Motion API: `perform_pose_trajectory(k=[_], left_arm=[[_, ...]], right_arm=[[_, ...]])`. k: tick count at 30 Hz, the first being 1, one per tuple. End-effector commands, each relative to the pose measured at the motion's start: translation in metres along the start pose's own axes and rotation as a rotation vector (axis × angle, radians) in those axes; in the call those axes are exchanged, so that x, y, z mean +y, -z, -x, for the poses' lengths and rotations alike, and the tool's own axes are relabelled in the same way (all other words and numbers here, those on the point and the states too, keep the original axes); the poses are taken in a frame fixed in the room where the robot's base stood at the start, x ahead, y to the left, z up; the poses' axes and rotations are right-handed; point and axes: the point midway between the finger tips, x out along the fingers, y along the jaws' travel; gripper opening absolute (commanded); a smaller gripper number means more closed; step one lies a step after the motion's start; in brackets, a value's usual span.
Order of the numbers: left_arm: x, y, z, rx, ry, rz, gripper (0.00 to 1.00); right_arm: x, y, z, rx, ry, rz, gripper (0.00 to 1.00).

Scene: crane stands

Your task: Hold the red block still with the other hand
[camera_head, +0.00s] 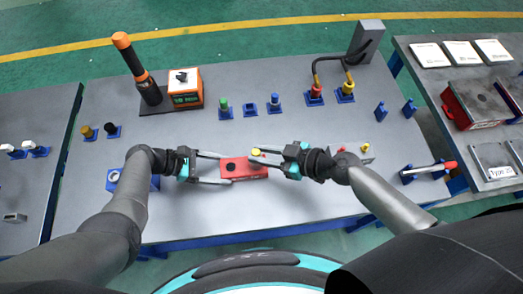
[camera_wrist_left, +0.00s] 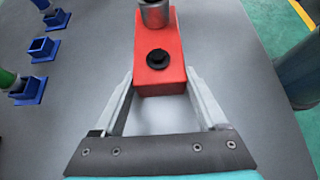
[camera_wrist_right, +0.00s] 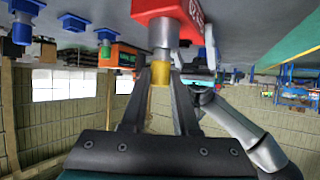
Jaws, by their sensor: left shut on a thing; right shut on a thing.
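The red block (camera_head: 246,171) lies on the grey table in front of me, with a round black fitting (camera_wrist_left: 159,58) on its upper face. My left gripper (camera_head: 223,168) is shut on the block's left end, one finger along each side. A grey metal cylinder with a yellow end (camera_wrist_right: 159,74) stands at the block's right part. My right gripper (camera_head: 258,157) is shut on the yellow end. In the right wrist view, the grey part meets the red block (camera_wrist_right: 165,10); how deep it sits cannot be told.
Blue sockets with a green plug (camera_head: 224,107) and a blue plug (camera_head: 273,102) stand behind the block. An orange box (camera_head: 187,95) is at the back left. A blue block (camera_head: 114,180) is left of my left gripper. Bare table lies in front of the block.

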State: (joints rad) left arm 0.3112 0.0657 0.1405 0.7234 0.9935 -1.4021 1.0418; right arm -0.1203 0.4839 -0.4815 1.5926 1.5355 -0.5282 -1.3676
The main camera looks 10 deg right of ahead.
Motion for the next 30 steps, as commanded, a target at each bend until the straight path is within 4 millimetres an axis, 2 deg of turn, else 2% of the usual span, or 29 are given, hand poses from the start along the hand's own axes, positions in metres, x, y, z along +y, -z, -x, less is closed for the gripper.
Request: perform_pose_trajectory(k=[12,13,21,30], left_arm=[[0.0002,-0.0001,0.0002,0.0,0.0,0.0,0.0],[0.0002,-0.0001,0.0002,0.0,0.0,0.0,0.0],[0.0002,-0.0001,0.0002,0.0,0.0,-0.001,0.0],[0.0002,-0.0001,0.0002,0.0,0.0,-0.001,0.0]], right_arm=[[-0.0003,-0.0091,-0.0041,-0.002,0.0,-0.001,0.0],[-0.0003,-0.0089,-0.0039,-0.002,0.0,-0.001,0.32],[-0.0002,-0.0083,-0.0038,-0.001,0.0,0.0,0.62],[-0.0003,-0.0085,-0.0037,-0.001,0.0,-0.001,0.64]])
